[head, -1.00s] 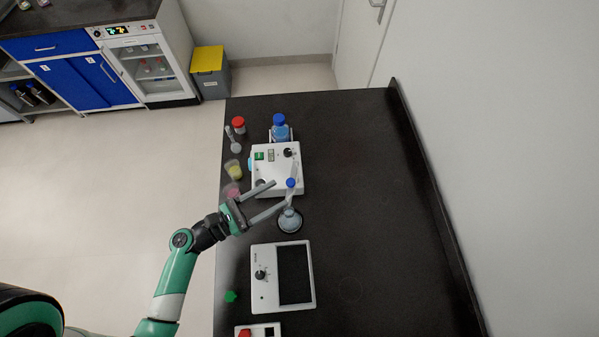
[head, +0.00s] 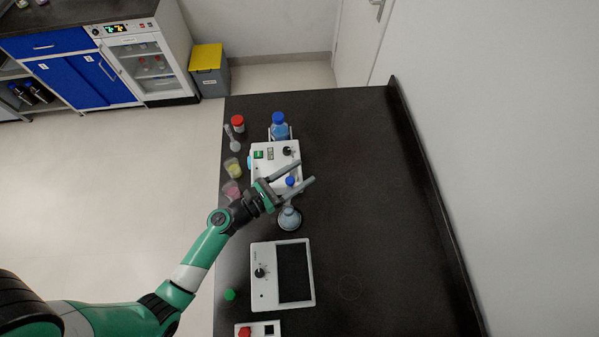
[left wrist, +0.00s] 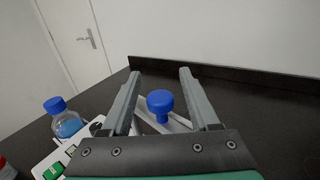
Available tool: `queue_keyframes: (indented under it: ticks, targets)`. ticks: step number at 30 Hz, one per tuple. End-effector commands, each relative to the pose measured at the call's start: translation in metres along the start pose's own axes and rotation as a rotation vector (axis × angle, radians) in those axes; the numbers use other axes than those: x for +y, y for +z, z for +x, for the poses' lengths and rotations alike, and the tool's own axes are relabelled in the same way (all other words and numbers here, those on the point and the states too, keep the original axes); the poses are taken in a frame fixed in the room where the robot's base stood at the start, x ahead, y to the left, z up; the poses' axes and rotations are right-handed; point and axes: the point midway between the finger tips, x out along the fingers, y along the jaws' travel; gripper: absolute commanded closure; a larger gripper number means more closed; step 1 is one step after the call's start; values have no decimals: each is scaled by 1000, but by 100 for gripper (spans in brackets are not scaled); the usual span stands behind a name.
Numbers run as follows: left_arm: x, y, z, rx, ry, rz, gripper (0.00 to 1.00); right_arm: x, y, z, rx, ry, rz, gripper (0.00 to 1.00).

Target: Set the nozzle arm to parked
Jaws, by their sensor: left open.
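The white distiller box (head: 262,178) stands on the dark bench. A blue knob (head: 290,181) sits over its near right side, above a round flask (head: 289,219). In the left wrist view the blue knob (left wrist: 160,102) is on a pale arm that looks like the nozzle arm (left wrist: 178,124), partly hidden by my fingers. My left gripper (head: 306,171) is open, its fingers on either side of the knob, with visible gaps between knob and fingers. The left wrist view shows both fingers (left wrist: 160,74) pointing away past the knob. My right gripper is not in view.
A blue-capped bottle (head: 280,128) stands behind the box. A red-capped jar (head: 238,123), a yellow beaker (head: 233,168) and a pink beaker (head: 232,190) line the left edge. A white panelled device (head: 264,292) lies nearer. The bench's right side is clear.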

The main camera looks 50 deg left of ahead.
Motion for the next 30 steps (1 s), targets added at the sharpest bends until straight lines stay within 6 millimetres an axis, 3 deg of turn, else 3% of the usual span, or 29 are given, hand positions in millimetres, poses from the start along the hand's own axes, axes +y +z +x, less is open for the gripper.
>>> queue_keyframes:
  ticks: [8,19,30]
  targets:
    - [0,0,4,0,1,0,39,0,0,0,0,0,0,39]
    - [0,0,3,0,0,0,100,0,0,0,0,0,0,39]
    - [0,0,3,0,0,0,100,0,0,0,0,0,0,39]
